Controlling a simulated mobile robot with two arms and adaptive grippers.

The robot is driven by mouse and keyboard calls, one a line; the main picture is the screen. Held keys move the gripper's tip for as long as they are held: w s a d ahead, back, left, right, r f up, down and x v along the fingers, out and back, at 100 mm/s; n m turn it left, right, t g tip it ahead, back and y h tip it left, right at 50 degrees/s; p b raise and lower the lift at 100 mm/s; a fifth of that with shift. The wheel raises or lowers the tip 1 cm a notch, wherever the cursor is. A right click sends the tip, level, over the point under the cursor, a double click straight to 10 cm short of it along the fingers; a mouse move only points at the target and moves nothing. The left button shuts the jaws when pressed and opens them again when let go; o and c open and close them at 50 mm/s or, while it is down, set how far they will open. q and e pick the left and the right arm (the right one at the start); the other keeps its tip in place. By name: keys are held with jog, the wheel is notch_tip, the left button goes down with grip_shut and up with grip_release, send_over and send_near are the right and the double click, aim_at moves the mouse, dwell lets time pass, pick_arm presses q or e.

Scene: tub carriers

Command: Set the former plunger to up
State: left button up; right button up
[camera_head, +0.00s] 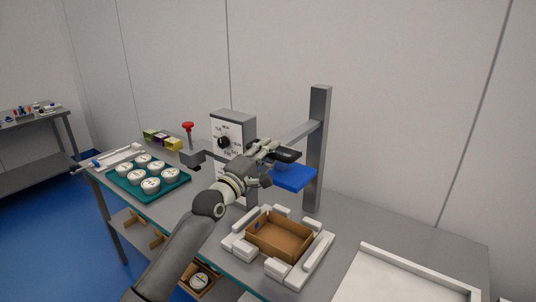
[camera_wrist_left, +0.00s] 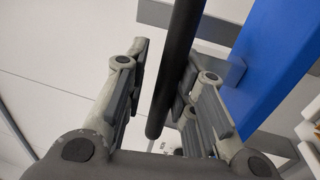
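The former plunger has a blue block (camera_head: 293,178) hanging beside a grey upright post, above the brown open carton; the block also shows large in the left wrist view (camera_wrist_left: 272,75). A black handle bar (camera_wrist_left: 176,65) runs between the fingers of my left gripper (camera_wrist_left: 163,95). The fingers look apart, with a gap visible on the left of the bar; I cannot tell whether either pad touches it. In the head view my left gripper (camera_head: 270,152) is at the handle, partly covering it. My right gripper is not in view.
The brown carton (camera_head: 280,237) sits between white guide blocks below the plunger. A grey control box (camera_head: 232,133) with a black knob stands behind my left arm. A teal tray (camera_head: 120,180) of white tubs is at left; a white-rimmed tray (camera_head: 400,278) is at front right.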

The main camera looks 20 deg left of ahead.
pick_arm(q)
jog(key=shift+s+a+f, duration=0.15)
jog(key=shift+s+f, duration=0.05)
jog(key=shift+s, duration=0.2)
jog(key=v, duration=1.1)
jog(key=shift+r, duration=0.15)
